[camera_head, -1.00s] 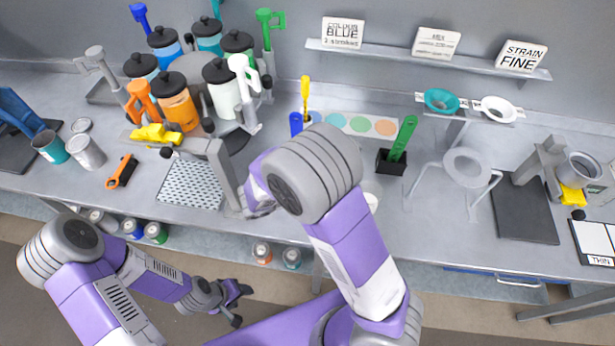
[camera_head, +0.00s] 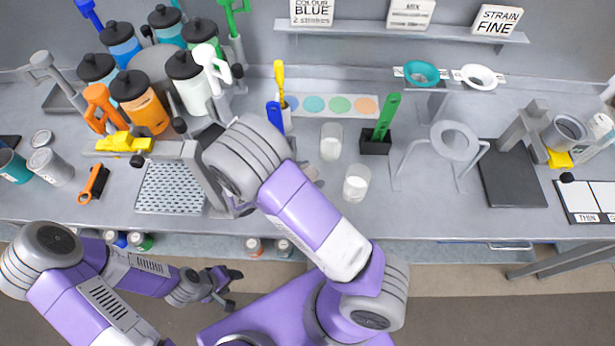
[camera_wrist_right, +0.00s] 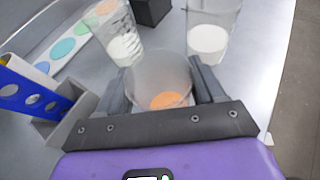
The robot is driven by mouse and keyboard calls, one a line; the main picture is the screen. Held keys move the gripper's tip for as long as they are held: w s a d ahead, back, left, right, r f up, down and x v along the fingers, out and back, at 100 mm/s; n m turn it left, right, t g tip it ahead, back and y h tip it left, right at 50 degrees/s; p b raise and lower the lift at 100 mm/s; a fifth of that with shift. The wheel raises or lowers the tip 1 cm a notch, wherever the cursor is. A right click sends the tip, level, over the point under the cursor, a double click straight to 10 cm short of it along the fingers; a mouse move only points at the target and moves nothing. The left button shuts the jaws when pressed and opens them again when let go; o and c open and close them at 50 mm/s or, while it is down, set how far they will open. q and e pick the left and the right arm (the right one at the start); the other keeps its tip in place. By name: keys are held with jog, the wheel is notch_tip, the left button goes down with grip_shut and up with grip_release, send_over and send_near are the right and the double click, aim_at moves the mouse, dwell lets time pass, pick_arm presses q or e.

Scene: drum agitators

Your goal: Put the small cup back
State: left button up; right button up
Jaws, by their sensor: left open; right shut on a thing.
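In the right wrist view my right gripper (camera_wrist_right: 160,88) is shut on a small clear cup (camera_wrist_right: 160,68), with orange showing at its bottom. In the head view my right forearm and wrist hide this gripper and most of the cup. Two other clear cups with white in the bottom stand on the bench, one (camera_head: 330,142) behind the other (camera_head: 357,184). Both also show in the wrist view, at upper left (camera_wrist_right: 120,38) and upper right (camera_wrist_right: 211,35). My left gripper (camera_head: 226,290) is open and empty, low in front of the bench.
A black block with a green tool (camera_head: 376,145) stands beside the cups. A swatch card (camera_head: 327,106) lies behind them. Paint jars (camera_head: 140,100) crowd the left; a white ring stand (camera_head: 455,140) is at right.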

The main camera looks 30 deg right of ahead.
jog(key=shift+w+f, duration=0.1)
jog(key=shift+f, duration=0.4)
jog(key=shift+f, duration=0.1)
jog(key=o, duration=1.1)
